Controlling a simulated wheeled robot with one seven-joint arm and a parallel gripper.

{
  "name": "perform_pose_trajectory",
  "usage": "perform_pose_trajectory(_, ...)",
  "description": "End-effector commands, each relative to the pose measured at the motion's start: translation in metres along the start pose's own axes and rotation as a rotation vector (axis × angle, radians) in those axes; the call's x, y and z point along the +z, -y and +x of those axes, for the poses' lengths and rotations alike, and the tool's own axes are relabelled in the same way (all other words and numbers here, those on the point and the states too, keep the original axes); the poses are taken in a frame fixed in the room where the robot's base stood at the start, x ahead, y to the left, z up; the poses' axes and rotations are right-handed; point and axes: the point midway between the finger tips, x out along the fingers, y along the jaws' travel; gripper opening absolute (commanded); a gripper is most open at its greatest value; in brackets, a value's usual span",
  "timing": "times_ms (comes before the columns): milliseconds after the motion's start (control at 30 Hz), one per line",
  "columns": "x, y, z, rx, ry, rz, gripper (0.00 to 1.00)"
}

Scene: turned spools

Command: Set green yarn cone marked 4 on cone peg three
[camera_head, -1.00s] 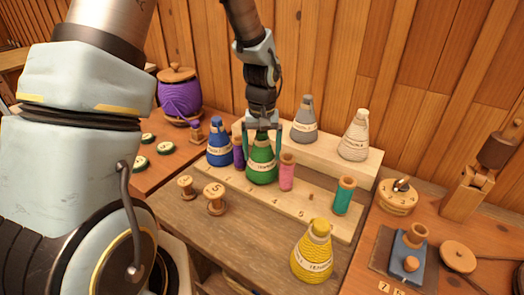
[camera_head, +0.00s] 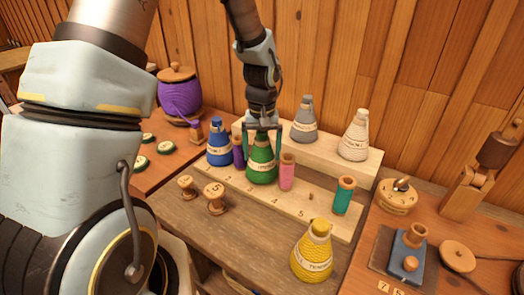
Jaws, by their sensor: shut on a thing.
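The green yarn cone (camera_head: 262,168) with a pale label stands upright at the front step of the pale wooden rack (camera_head: 321,211), near the marks 2 and 3. Whether its base sits on a peg is hidden by the cone itself. My gripper (camera_head: 263,140) reaches down from above and is shut on the top of the green cone, a finger on each side. The label's number is too small to read. The rack's front edge carries numbers; a bare peg (camera_head: 311,196) shows near 5.
A blue cone (camera_head: 219,148) and purple spool (camera_head: 238,153) stand left of the green cone; a pink spool (camera_head: 287,172) is close on its right. A teal spool (camera_head: 344,196) is farther right. Grey (camera_head: 304,122) and cream (camera_head: 354,137) cones stand behind. A yellow cone (camera_head: 312,255) is in front.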

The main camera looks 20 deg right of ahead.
Motion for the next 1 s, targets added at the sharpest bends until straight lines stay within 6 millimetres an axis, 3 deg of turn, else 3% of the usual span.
perform_pose_trajectory(600, 0.0, 0.0, 0.012, 0.0, -0.001, 0.0, 0.06)
perform_pose_trajectory(633, 0.0, 0.0, 0.011, 0.0, -0.001, 0.0, 0.96)
perform_pose_trajectory(667, 0.0, 0.0, 0.011, 0.0, -0.001, 0.0, 1.0)
perform_pose_trajectory(1000, 0.0, 0.0, 0.007, 0.0, 0.0, 0.0, 1.0)
